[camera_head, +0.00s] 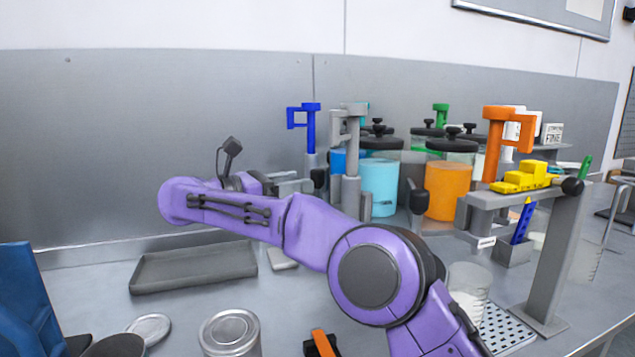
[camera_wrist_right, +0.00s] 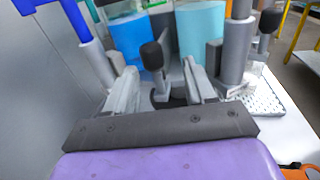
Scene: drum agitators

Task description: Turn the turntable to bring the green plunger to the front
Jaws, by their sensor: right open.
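The green plunger (camera_head: 440,112) stands at the back of the jar cluster, behind the orange jar (camera_head: 448,190). Its lower part is hidden. The blue plunger (camera_head: 310,118), grey plunger (camera_head: 348,125) and orange plunger (camera_head: 505,130) stand nearer, around the cluster. The turntable itself is mostly hidden by jars and my arm. My right gripper (camera_head: 300,183) is at the left side of the cluster. In the right wrist view its open fingers (camera_wrist_right: 160,80) lie on either side of a black-knobbed handle post (camera_wrist_right: 153,58); contact cannot be told. My left gripper is not in view.
A dark tray (camera_head: 193,268), a can (camera_head: 229,333) and a round lid (camera_head: 149,327) lie at front left. A beaker (camera_head: 468,280) and perforated plate (camera_head: 505,328) are at front right. A grey wall closes the back.

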